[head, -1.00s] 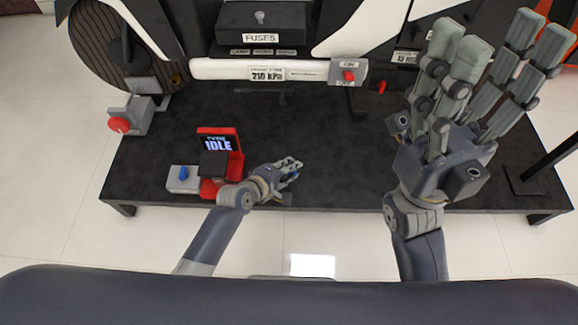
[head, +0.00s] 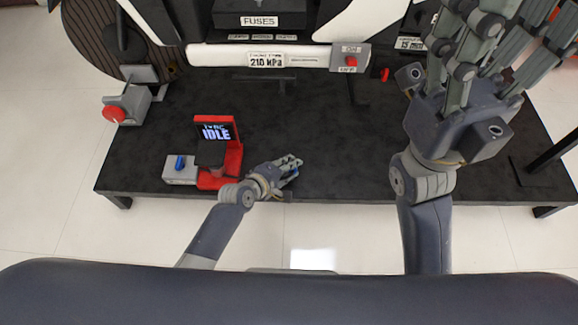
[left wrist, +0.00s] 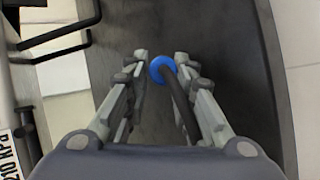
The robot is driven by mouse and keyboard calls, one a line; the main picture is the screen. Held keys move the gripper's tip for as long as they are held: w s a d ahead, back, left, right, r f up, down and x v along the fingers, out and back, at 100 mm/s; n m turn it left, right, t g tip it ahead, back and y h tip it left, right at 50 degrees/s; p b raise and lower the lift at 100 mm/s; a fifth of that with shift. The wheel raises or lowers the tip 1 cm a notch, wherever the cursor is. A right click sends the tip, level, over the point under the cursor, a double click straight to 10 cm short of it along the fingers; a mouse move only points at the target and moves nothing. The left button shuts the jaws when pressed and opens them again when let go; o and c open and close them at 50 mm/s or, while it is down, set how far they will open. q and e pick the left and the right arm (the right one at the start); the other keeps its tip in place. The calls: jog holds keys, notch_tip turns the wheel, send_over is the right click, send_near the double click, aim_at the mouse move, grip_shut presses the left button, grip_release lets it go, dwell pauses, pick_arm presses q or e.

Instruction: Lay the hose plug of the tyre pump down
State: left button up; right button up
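The tyre pump (head: 231,157) is a red unit with a screen reading IDLE, on the left of the dark bench in the head view. My left gripper (head: 288,168) is low over the bench's front part, right of the pump. In the left wrist view the blue hose plug (left wrist: 158,68) sits between the fingertips of this gripper (left wrist: 162,72), which appear closed against it. A black hose (left wrist: 181,105) runs from the plug back between the fingers. Whether the plug touches the bench cannot be told. My right gripper (head: 503,58) is raised, open and empty, its fingertips partly cut off.
The dark bench (head: 330,140) is clear in the middle. A grey block with a blue knob (head: 179,169) adjoins the pump. A grey unit with a red knob (head: 114,113) is at the left edge. A white bar labelled 210 kPa (head: 222,56) and an ON/OFF red switch (head: 351,62) line the back.

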pick_arm(q)
jog(key=shift+o, duration=1.2)
jog(key=shift+s+a+r, duration=0.1)
jog(key=shift+s+a, duration=0.05)
jog(key=shift+s, duration=0.1)
jog(key=v, duration=1.1)
jog(key=shift+r, duration=0.2)
jog(key=shift+s, duration=0.1)
